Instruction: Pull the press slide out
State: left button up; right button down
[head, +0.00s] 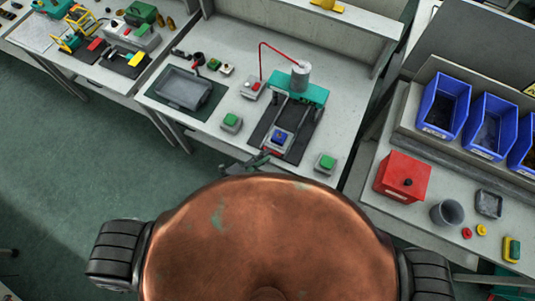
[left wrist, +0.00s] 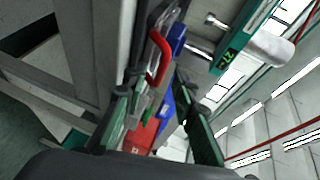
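The press (head: 298,92) stands on the middle table, with a teal crossbar and a silver cylinder on top. Its slide (head: 277,142), grey with a blue piece on it, sits at the front end of the dark rail base. My left gripper (head: 258,161) is at the table's front edge, just in front of the slide, and partly hidden by my body. In the left wrist view, the fingers of my gripper (left wrist: 152,92) are apart, with a red handle (left wrist: 162,58) ahead of them, not visibly gripped. My right gripper is not in view.
Green button boxes stand left (head: 232,122) and right (head: 325,163) of the slide. A dark tray (head: 184,90) lies to the left. A red box (head: 403,177) and blue bins (head: 446,104) are on the right table. Open floor is at the left.

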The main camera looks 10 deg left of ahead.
pick_arm(q)
jog(key=v, duration=0.9)
jog(key=shift+s+a, duration=0.15)
jog(key=shift+a, duration=0.1)
jog(key=s+a+f+n+g+y+b, duration=0.2)
jog(key=a+f+n+y, duration=0.2)
jog(key=a+f+n, duration=0.75)
jog(key=s+a+f+n+g+y+b, duration=0.15)
jog(key=s+a+f+y, duration=0.35)
jog(key=f, duration=1.4)
jog(key=s+a+f+n+g+y+b, duration=0.1)
jog(key=s+a+f+n+g, duration=0.15)
jog(key=s+f, duration=0.3)
jog(key=s+a+f+n+g+y+b, duration=0.1)
jog(key=s+a+f+n, duration=0.2)
jog(key=s+f, duration=0.3)
jog(key=s+f+n+g, duration=0.1)
jog(key=s+f+n, duration=0.1)
jog(key=s+f, duration=0.2)
jog(key=s+f+n+g+b, duration=0.1)
jog(key=s+f+n+g, duration=0.1)
jog(key=s, duration=0.8)
notch_tip(320, 180, down, 3)
jog(key=shift+s+d+r+n+g, duration=0.15)
jog(key=shift+d+n+g, duration=0.15)
jog(key=shift+n, duration=0.55)
